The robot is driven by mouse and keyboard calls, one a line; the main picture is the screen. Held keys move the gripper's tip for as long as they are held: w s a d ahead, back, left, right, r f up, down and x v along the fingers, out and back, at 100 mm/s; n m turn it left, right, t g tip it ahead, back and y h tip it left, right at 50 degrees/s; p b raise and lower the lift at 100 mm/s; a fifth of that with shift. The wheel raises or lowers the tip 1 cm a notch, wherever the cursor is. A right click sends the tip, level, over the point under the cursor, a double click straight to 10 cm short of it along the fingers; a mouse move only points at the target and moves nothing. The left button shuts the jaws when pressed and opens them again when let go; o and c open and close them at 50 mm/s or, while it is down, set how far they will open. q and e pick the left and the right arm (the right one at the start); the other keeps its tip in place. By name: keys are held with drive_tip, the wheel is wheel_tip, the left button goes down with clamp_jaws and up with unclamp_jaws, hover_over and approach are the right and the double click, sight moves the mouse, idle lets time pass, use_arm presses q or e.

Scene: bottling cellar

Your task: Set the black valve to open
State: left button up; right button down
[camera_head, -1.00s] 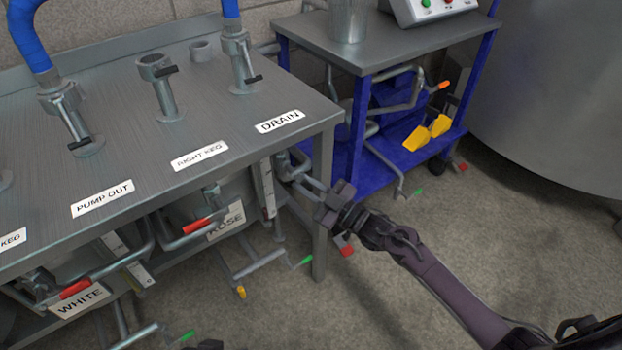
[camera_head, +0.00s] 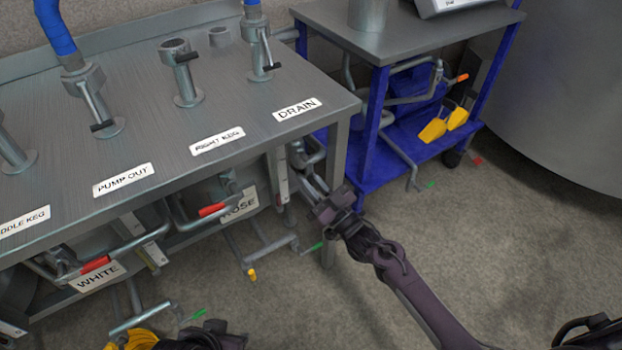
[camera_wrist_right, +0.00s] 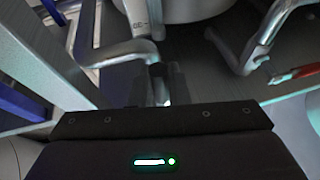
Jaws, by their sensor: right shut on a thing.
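My right gripper (camera_head: 332,208) is at the DRAIN end of the steel bench, beside the front corner leg. It is shut on a dark handle at the end of a grey pipe, which I take as the black valve's. The fingers hide most of the handle in the head view. In the right wrist view the dark handle (camera_wrist_right: 157,82) stands between the fingers, just below a grey pipe elbow (camera_wrist_right: 128,52).
The steel bench (camera_head: 160,120) carries several upright pipe stubs with black levers. Below it are red-handled pipes (camera_head: 212,209) and the ROSE (camera_head: 240,205) and WHITE (camera_head: 95,277) signs. A blue-framed cart (camera_head: 372,125) stands behind my right gripper.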

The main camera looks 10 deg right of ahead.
drive_tip(key=shift+f, duration=0.1)
drive_tip(key=c, duration=1.4)
unclamp_jaws()
use_arm(q)
drive_tip(key=shift+a+p, duration=0.35)
drive_tip(key=shift+a, duration=0.1)
use_arm(e)
drive_tip(key=v, duration=0.7)
drive_tip(key=shift+s+d+f, duration=0.1)
drive_tip(key=shift+s+d, duration=0.05)
drive_tip(key=shift+s, duration=0.25)
use_arm(q)
drive_tip(key=shift+d, duration=0.1)
